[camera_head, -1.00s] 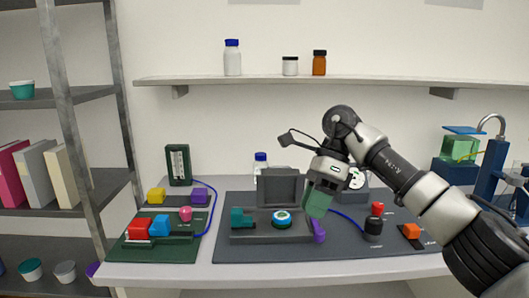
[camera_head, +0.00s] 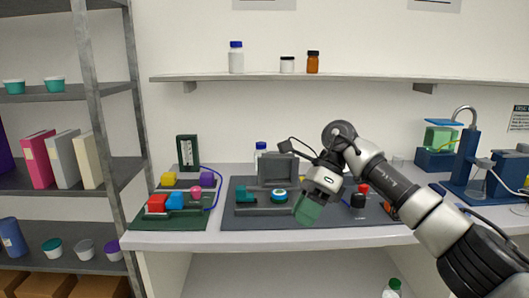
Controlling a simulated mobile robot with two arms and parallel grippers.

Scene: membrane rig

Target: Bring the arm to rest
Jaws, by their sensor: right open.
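My right arm comes in from the right, and its gripper (camera_head: 308,208) hangs over the front of the dark grey mat (camera_head: 262,214), pointing down and a little left. Its green-tipped fingers are open, and nothing shows between them. The membrane rig on the mat has an upright grey lid (camera_head: 278,170), a teal block (camera_head: 245,194) and a round white, blue and green part (camera_head: 279,196) left of the gripper. The gripper and arm hide part of the rig's right side. My left gripper is not in view.
A green mat (camera_head: 150,221) with coloured blocks and a gauge (camera_head: 188,152) is at left. A red and black knob (camera_head: 359,198) is right of the gripper. A blue stand (camera_head: 458,165) is at far right. A shelf (camera_head: 200,77) with bottles runs above; a rack (camera_head: 98,120) stands left.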

